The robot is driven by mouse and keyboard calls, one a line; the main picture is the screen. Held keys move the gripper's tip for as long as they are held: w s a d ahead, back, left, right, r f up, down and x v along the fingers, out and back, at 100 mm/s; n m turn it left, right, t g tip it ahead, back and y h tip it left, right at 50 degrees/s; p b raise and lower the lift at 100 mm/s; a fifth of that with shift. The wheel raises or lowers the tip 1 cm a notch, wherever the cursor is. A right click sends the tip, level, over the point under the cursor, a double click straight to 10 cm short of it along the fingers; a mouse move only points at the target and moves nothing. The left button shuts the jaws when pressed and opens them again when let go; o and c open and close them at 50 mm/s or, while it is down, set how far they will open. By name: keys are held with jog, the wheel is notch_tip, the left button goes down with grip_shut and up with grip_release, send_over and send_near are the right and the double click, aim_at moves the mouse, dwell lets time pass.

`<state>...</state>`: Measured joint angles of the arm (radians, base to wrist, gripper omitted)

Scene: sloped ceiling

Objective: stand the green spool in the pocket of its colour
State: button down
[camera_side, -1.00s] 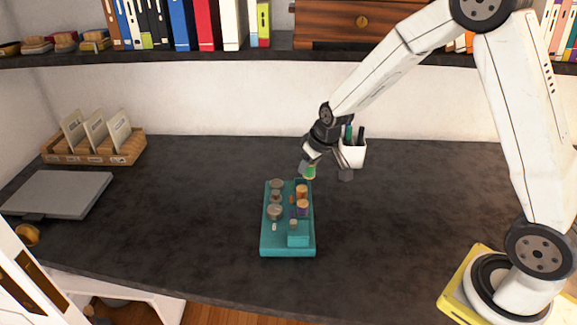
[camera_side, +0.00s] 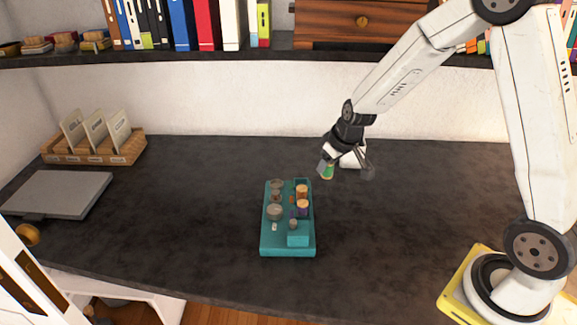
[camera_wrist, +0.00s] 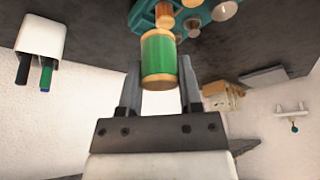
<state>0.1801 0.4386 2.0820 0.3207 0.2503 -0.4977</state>
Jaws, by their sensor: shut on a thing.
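My gripper (camera_side: 345,172) is shut on the green spool (camera_side: 327,172), up and to the right of the teal tray in the side view. In the wrist view the green spool (camera_wrist: 158,56) sits between the two grey fingers of my gripper (camera_wrist: 160,82), with pale wooden ends. The teal tray (camera_side: 288,251) stands on the dark desk and carries orange and purple spools (camera_side: 302,202) along its right side. The tray also shows at the top of the wrist view (camera_wrist: 143,14). A pocket marked green cannot be made out.
Grey round pieces (camera_side: 275,212) and a raised block (camera_side: 298,238) are on the tray. A white pen cup (camera_side: 352,160) stands behind my gripper. A wooden card rack (camera_side: 95,153) and grey flat case (camera_side: 57,194) are at left. The desk around the tray is clear.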

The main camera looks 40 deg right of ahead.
jog(key=shift+s+d, duration=0.7)
jog(key=shift+s, duration=0.15)
jog(key=shift+w, duration=0.1)
jog(key=w+f, duration=0.2)
jog(key=w, duration=0.2)
jog(key=w+d+f, duration=0.1)
jog(key=w+f, duration=0.2)
jog(key=w, duration=0.1)
jog(key=w+f, duration=0.3)
jog(key=w, duration=0.1)
jog(key=shift+w+d+f, duration=0.15)
jog(key=shift+d, duration=0.25)
jog(key=shift+w+f, duration=0.45)
jog(key=shift+f, duration=0.05)
jog(key=shift+w+f, duration=0.1)
jog(key=shift+w+d+f, duration=0.1)
jog(key=shift+f, duration=1.65)
